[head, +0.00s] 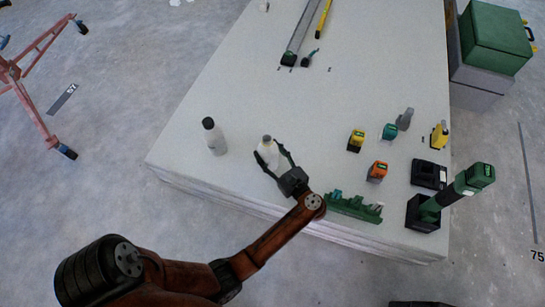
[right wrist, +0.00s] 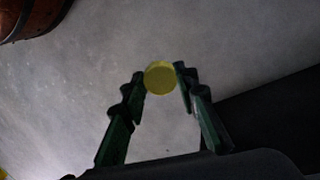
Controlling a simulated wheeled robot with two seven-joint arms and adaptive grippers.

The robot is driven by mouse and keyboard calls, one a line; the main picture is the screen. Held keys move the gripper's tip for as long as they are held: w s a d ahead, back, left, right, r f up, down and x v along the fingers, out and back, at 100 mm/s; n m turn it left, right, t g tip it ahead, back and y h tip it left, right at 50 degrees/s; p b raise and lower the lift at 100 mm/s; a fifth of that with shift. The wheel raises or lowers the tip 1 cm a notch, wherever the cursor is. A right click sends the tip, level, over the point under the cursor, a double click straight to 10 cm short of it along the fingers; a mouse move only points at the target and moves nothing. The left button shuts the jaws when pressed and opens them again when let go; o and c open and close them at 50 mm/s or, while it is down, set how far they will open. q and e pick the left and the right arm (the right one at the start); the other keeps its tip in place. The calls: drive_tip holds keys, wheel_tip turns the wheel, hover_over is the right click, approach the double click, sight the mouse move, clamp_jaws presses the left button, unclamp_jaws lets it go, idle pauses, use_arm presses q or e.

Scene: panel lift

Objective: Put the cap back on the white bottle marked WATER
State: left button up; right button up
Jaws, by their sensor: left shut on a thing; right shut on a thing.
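The white bottle (head: 267,146) stands upright near the front left of the board; its top is pale, with no coloured cap on it, and its marking is too small to read. My left gripper (head: 270,155) is shut around its body, one finger on each side. A round yellow cap (right wrist: 160,78) is pinched between the fingertips of my right gripper (right wrist: 163,79) in the right wrist view, with its flat face showing. The right gripper is outside the head view.
A grey bottle with a black top (head: 215,139) stands left of the white one. A green rack (head: 353,207), a black charger (head: 428,174), a green tool (head: 456,187) and several small coloured tools crowd the right side. The board's middle is clear.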

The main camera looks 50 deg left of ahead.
use_arm(q)
drive_tip(key=shift+c, duration=0.8)
drive_tip(key=shift+w+r, duration=0.1)
